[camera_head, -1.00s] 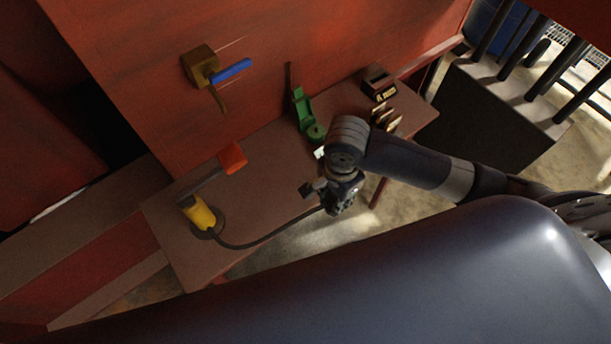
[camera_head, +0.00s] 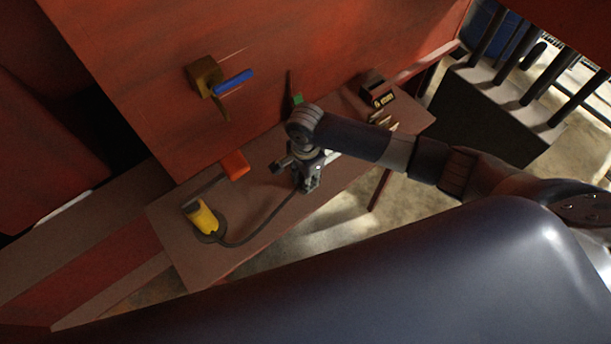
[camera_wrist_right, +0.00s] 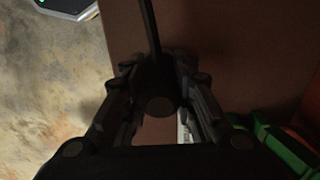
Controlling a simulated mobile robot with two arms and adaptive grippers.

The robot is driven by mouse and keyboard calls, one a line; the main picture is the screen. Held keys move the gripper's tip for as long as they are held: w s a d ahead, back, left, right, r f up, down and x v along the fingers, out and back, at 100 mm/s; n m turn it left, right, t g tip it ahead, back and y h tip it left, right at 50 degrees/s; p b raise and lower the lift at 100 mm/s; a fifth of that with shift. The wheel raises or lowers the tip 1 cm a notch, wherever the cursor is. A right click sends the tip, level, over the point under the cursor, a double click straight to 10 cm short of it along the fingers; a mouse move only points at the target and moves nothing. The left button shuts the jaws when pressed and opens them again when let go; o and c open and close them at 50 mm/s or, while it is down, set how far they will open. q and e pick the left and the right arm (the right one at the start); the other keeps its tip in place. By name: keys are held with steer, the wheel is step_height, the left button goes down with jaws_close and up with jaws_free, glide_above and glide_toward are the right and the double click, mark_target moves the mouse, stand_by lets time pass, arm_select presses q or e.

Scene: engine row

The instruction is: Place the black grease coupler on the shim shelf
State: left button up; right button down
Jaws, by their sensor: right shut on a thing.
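My right gripper (camera_head: 309,184) is low over the brown bench-like shelf (camera_head: 175,235), the likely shim shelf. It is shut on the black grease coupler (camera_wrist_right: 158,104), which shows as a dark round end between the fingers in the right wrist view. A black hose (camera_head: 262,226) runs from the gripper to a yellow cylinder (camera_head: 203,217) on the shelf; it also shows above the coupler in the right wrist view (camera_wrist_right: 150,30). In the head view the gripper hides the coupler. I cannot tell whether the coupler touches the shelf. My left gripper is not in view.
A red block (camera_head: 235,165) lies left of the gripper. A green part (camera_head: 297,99) is mostly hidden behind my arm but shows in the right wrist view (camera_wrist_right: 284,152). A dark box (camera_head: 378,92) stands at the right end. A blue-handled valve (camera_head: 232,82) projects from the red wall.

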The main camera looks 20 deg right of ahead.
steer(key=shift+f, duration=0.15)
steer(key=c, duration=1.3)
jaws_free()
steer(key=shift+f, duration=0.1)
step_height(320, 180, up, 12)
steer(key=shift+r+b, duration=0.15)
steer(key=shift+b, duration=0.45)
steer(key=shift+s, duration=0.1)
